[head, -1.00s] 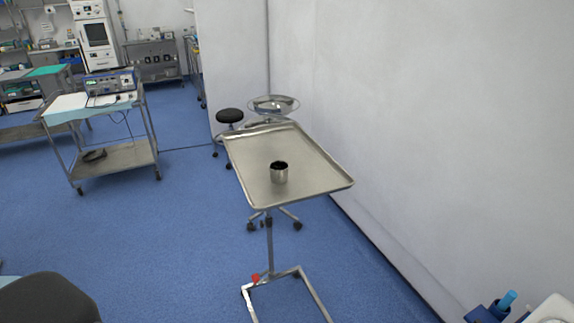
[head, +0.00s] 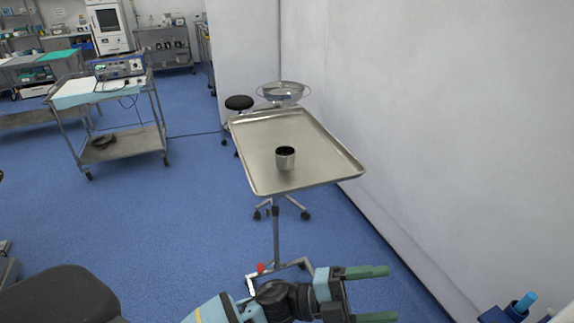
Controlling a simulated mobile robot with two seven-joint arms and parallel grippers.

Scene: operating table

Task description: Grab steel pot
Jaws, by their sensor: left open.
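The steel pot (head: 285,158) is a small shiny cup with a dark inside. It stands upright on the steel tray (head: 325,174) of a wheeled stand, a little in front of the tray's middle. My left gripper (head: 382,294) is at the bottom of the head view, with two green fingers spread apart and nothing between them. It points to the right and is well short of the pot, in front of the stand. My right gripper is not in view.
A white wall (head: 440,120) runs close along the right of the stand. A black stool (head: 239,103) and a steel basin (head: 284,92) stand behind the tray. A wheeled cart (head: 120,148) with a device is at left. Blue floor between is clear.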

